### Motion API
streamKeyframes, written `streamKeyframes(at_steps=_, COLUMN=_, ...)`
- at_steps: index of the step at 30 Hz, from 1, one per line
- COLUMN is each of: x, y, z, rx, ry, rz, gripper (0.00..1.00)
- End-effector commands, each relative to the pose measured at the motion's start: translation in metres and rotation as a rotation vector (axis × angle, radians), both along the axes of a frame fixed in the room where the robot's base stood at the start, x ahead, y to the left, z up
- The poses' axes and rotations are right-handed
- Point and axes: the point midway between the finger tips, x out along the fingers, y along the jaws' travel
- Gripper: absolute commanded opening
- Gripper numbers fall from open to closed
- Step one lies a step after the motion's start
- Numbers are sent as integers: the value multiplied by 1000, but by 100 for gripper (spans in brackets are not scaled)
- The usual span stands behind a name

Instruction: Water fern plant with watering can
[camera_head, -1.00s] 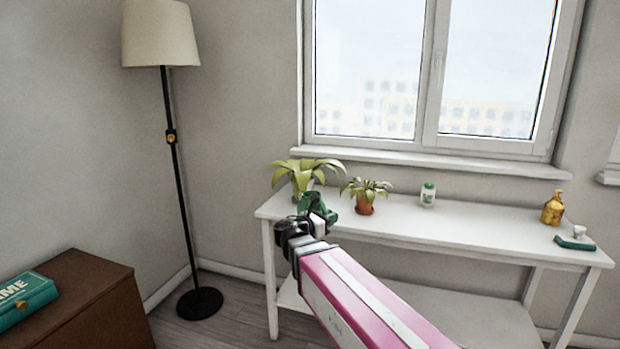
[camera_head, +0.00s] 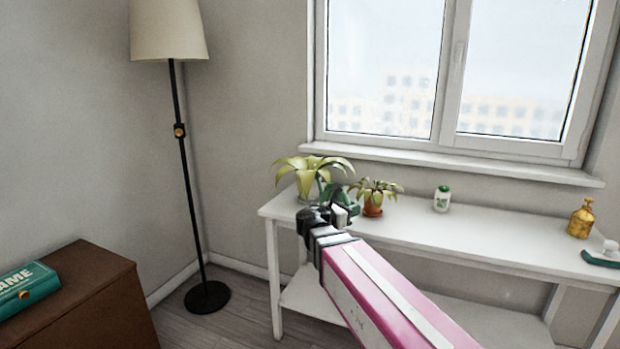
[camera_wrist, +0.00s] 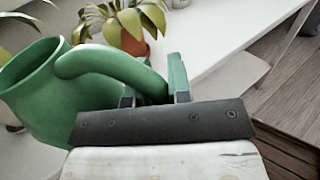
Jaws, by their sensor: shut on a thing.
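My gripper (camera_head: 338,212) is shut on the handle of a green watering can (camera_head: 351,199). In the wrist view the can (camera_wrist: 35,95) fills the left side, its open mouth at the upper left, and my gripper (camera_wrist: 155,95) closes on its curved handle. In the head view most of the can is hidden behind my gripper. A larger leafy plant (camera_head: 311,170) stands at the left end of the white table, behind the can. A smaller plant in a terracotta pot (camera_head: 373,205) stands to its right, and this pot shows in the wrist view (camera_wrist: 135,42). I cannot tell which is the fern.
The white table (camera_head: 470,236) runs under the window. A white bottle with a green cap (camera_head: 441,198), a yellow bottle (camera_head: 581,218) and a green-and-white item (camera_head: 604,255) stand on it. A floor lamp (camera_head: 187,180) and a brown cabinet (camera_head: 90,305) are at the left.

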Motion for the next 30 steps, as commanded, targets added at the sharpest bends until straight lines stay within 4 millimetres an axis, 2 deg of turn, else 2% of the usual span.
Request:
streamKeyframes(at_steps=9, x=12, y=6, z=48, rx=-64, ry=133, rz=1, gripper=0)
streamKeyframes(at_steps=15, x=24, y=11, z=72, rx=-104, ry=221, rz=0, gripper=0)
streamKeyframes(at_steps=30, x=36, y=17, z=100, rx=-149, ry=316, rz=0, gripper=0)
